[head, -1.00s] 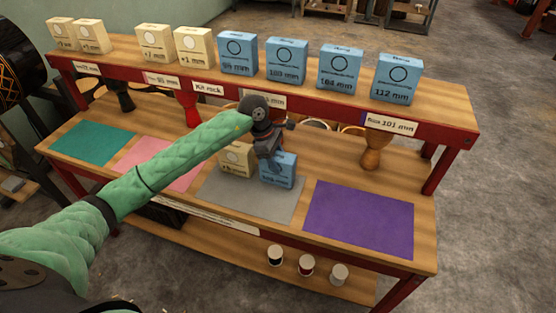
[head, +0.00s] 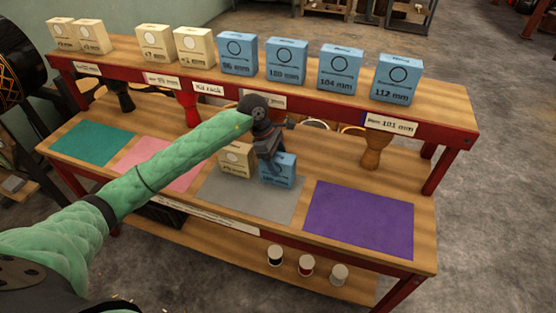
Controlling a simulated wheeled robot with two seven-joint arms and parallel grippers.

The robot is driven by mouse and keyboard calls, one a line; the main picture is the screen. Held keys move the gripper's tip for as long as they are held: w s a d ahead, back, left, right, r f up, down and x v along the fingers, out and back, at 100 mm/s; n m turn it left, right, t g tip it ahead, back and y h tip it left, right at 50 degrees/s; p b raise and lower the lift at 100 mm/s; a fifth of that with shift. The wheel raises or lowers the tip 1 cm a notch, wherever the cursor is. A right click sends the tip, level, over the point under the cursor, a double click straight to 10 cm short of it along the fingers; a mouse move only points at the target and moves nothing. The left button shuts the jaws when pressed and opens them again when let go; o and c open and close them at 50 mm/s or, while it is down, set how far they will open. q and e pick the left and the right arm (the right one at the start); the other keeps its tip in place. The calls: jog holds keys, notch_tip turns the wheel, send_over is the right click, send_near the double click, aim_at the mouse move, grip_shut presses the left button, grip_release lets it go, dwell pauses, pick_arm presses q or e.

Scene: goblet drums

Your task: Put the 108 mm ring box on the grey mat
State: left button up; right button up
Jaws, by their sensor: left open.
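A blue ring box (head: 281,173) stands upright on the grey mat (head: 240,200), toward its back right. Its size label is partly covered and too blurred to read surely. A cream box (head: 236,160) stands beside it on the left, also on the mat. My left gripper (head: 271,162) is open, pointing down at the blue box's upper left side and hiding part of it. I cannot tell whether its fingers touch the box. My right gripper is not in view.
The upper shelf holds blue boxes marked 96, 100, 104 and 112 mm (head: 397,80), and cream boxes (head: 155,42) at left. A purple mat (head: 358,220), pink mat (head: 150,165) and teal mat (head: 92,143) are bare. An orange-brown goblet drum (head: 375,150) stands at right.

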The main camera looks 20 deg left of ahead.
pick_arm(q)
jog(key=shift+w+a+r, duration=0.1)
jog(key=shift+a+r, duration=0.15)
jog(key=shift+r, duration=0.15)
jog(key=shift+b+v, duration=0.4)
jog(key=shift+v, duration=0.5)
jog(key=b+v, duration=0.1)
jog(key=v, duration=0.4)
jog(key=shift+r, duration=0.2)
jog(key=shift+b+v, duration=0.45)
jog(key=shift+v, duration=0.7)
jog(key=shift+a+r, duration=0.2)
jog(key=shift+r, duration=0.45)
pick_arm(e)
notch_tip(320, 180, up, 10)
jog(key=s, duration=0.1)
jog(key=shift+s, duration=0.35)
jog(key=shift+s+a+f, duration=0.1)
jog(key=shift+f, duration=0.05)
